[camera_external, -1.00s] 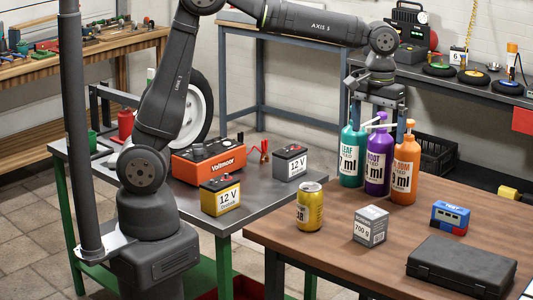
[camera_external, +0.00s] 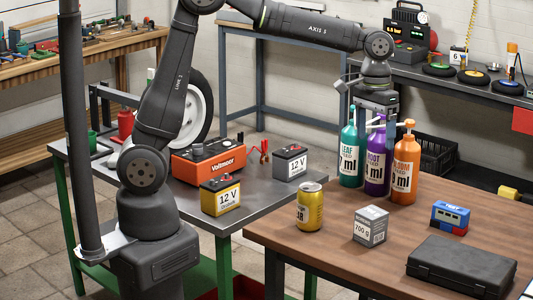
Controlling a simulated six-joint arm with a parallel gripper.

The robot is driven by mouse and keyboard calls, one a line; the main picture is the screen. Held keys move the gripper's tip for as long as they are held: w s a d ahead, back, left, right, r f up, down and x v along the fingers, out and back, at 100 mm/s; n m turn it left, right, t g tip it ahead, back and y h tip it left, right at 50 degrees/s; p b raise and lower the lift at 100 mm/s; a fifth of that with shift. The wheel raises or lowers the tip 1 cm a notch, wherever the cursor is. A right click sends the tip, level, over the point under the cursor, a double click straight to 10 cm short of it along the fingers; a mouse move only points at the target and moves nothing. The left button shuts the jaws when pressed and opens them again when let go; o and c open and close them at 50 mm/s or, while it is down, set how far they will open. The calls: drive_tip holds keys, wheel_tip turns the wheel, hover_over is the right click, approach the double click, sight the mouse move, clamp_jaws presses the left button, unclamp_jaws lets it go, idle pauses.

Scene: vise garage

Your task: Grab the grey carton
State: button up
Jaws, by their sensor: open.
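The grey carton (camera_external: 371,226) is a small box marked "700 g". It stands upright on the brown wooden table (camera_external: 300,237), right of a gold can and in front of the bottles. My gripper (camera_external: 377,115) is at the bottles, above and behind the carton and well apart from it. It points down and is open. Its fingers are partly hidden behind the bottle tops, so I cannot tell if they touch a bottle.
Teal (camera_external: 350,156), purple (camera_external: 376,163) and orange (camera_external: 404,170) pump bottles stand in a row behind the carton. The gold can (camera_external: 310,207) is to its left. A blue device (camera_external: 450,217) and a black case (camera_external: 461,265) are to its right. Bare wood lies in front.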

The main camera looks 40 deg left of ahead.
sight(368, 211)
drive_tip(key=a+f+m+h, duration=0.45)
drive_tip(key=f+m, duration=0.35)
drive_tip(key=m, duration=0.9)
drive_tip(key=shift+g+y, duration=0.3)
drive_tip(key=shift+y, duration=0.05)
drive_tip(key=x, duration=1.1)
drive_tip(key=shift+w+a+f, duration=0.1)
drive_tip(key=shift+w+f, duration=0.2)
drive_tip(key=shift+f, duration=0.2)
drive_tip(key=shift+w+x, duration=0.2)
drive_tip(key=shift+x, duration=2.45)
drive_tip(key=shift+c, duration=0.2)
drive_tip(key=c, duration=1.4)
drive_tip(key=shift+r, duration=0.15)
drive_tip(key=shift+c, duration=0.8)
